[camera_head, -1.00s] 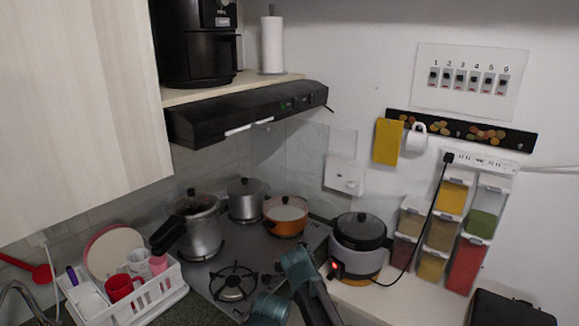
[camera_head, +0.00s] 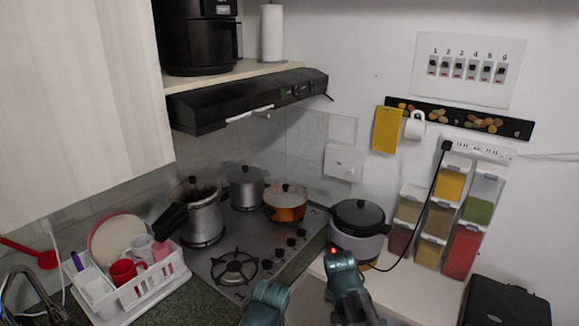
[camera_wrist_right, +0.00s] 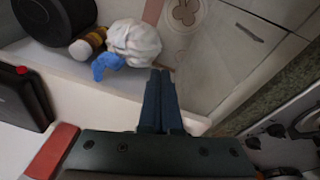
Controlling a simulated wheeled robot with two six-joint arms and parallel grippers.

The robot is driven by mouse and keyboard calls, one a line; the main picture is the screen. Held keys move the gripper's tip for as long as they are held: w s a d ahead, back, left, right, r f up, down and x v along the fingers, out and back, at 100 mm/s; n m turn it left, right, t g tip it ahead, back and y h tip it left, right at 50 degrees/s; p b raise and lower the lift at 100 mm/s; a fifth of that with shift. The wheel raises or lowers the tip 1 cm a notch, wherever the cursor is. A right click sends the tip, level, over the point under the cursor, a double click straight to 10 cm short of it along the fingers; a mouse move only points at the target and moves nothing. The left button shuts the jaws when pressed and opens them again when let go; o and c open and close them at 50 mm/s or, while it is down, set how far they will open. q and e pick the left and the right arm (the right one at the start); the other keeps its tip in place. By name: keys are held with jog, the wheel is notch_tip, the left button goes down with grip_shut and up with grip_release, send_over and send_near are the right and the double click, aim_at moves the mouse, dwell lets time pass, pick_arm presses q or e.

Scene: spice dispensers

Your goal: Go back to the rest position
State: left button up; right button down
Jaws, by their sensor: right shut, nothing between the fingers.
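My right gripper (camera_wrist_right: 160,76) is shut and empty in the right wrist view. Its two dark blue fingers lie side by side and point toward a white surface, beside a blue item and a white crumpled bag. In the head view, teal parts of my two arms show at the bottom, in front of the stove and the counter. No gripper fingers can be made out there, and my left gripper is not in view.
The stove (camera_head: 210,270) holds several pots. A black-lidded cooker (camera_head: 358,222) stands on the white counter beside stacked spice dispensers (camera_head: 465,250). A white dish rack (camera_head: 150,285) is at lower left. In the wrist view, a white bag (camera_wrist_right: 134,42) lies near the fingers.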

jog(key=s+d+n+y, duration=0.2)
jog(key=s+d+n, duration=0.15)
jog(key=s, duration=0.25)
jog(key=s+a+n+g+h, duration=0.1)
jog(key=s+a+n, duration=0.3)
jog(key=a, duration=0.8)
jog(key=shift+s+f+g+h, duration=0.15)
jog(key=shift+s+g+h, duration=0.15)
jog(key=shift+s, duration=0.65)
